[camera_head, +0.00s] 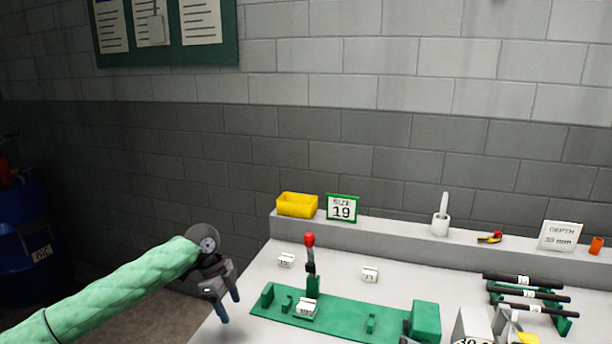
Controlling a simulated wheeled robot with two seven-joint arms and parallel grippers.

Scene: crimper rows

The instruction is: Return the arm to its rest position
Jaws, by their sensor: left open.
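My left arm in its green quilted sleeve (110,293) comes in from the left. My left gripper (229,307) is open and empty, pointing down beside the left edge of the light workbench (262,270). Its two bluish fingertips are apart and touch nothing that I can make out. My right arm and gripper do not show.
A green fixture (345,320) with a red-knobbed lever (310,240) stands on the bench. Black bars (525,280) lie on a green rack at right. A blue drum (22,240) stands far left.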

